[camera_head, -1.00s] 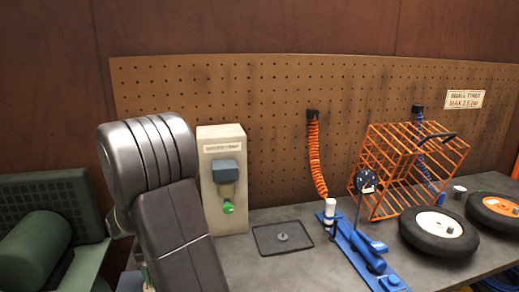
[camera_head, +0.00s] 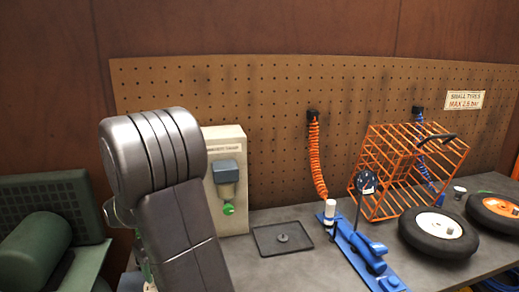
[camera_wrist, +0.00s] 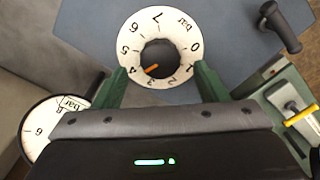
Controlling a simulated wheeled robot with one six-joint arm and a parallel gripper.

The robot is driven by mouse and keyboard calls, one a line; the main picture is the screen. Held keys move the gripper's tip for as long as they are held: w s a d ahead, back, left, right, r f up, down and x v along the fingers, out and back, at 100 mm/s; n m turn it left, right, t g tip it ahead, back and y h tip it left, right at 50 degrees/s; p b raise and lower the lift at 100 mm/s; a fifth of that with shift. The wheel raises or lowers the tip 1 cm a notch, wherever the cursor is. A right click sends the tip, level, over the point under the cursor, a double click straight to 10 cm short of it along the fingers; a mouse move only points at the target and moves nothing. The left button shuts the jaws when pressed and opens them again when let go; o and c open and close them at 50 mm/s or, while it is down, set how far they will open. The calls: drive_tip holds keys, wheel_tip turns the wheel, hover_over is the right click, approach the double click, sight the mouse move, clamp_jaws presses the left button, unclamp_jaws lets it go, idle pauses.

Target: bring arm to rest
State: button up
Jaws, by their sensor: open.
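My arm's grey link stands in the left foreground of the head view and hides part of the bench. My gripper shows only in the wrist view; its two green fingers (camera_wrist: 163,85) are apart. A round white dial (camera_wrist: 158,50) marked in bar, with an orange needle, lies just past the fingertips and shows between them. I cannot tell how far beyond the tips it is. Nothing is visibly gripped. A second bar dial (camera_wrist: 50,125) is partly visible at the left of the wrist view.
On the bench stand a beige box with a green knob (camera_head: 228,208), a small black tray (camera_head: 260,238), a blue pump (camera_head: 362,250), an orange wire cage (camera_head: 385,170) and two wheels (camera_head: 420,246). A dark handle (camera_wrist: 282,25) shows upper right in the wrist view.

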wheel_tip(320, 180, up, 7)
idle(0.3)
drive_tip(key=shift+f, duration=0.1)
